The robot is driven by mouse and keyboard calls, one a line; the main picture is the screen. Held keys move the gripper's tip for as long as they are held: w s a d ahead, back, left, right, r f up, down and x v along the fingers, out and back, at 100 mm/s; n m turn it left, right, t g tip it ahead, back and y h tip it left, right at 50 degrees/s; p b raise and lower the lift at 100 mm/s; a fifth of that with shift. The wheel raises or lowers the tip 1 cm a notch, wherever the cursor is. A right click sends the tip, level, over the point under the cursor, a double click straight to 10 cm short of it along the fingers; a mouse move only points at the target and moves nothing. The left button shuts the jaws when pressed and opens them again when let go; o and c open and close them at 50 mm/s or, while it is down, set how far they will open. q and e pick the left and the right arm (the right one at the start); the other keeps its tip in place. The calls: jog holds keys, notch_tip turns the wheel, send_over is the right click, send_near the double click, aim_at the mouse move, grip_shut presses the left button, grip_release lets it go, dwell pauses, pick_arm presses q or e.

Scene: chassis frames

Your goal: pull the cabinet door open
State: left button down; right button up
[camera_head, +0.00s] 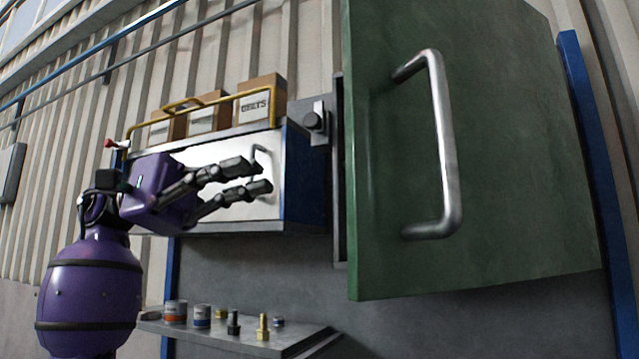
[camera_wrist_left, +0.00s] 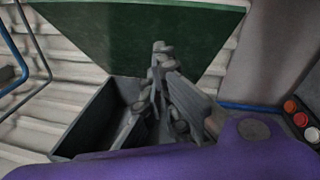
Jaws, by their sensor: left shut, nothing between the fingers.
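The green cabinet door (camera_head: 510,150) fills the right of the head view. A large silver bar handle (camera_head: 447,150) is fixed upright on it. A dark frame edge (camera_head: 339,170) shows along its left side; I cannot tell how far the door stands open. My left gripper (camera_head: 262,177) is left of the green door and apart from its handle. It overlaps the white front of a smaller blue-sided cabinet (camera_head: 303,180) in the picture. Its fingers are shut and empty. In the left wrist view the fingers (camera_wrist_left: 160,75) show before a green panel (camera_wrist_left: 130,35). My right gripper is not in view.
Cardboard boxes (camera_head: 262,98) and a yellow rail (camera_head: 225,98) top the smaller cabinet. A grey shelf (camera_head: 285,342) below holds small cans (camera_head: 201,316) and bolts (camera_head: 263,327). A blue post (camera_head: 597,150) stands right of the green door. A dark open box shape (camera_wrist_left: 95,115) shows in the wrist view.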

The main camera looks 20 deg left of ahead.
pick_arm(q)
jog(key=s+d+f+m+y+p, duration=0.1)
jog(key=d+f+m+p, duration=0.2)
jog(key=d, duration=1)
jog(key=shift+s+d+y, duration=0.15)
jog(key=shift+s+y, duration=0.1)
jog(key=shift+y, duration=0.05)
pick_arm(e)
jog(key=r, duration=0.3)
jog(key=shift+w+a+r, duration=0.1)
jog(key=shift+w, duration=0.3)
pick_arm(q)
jog(key=shift+f, duration=0.1)
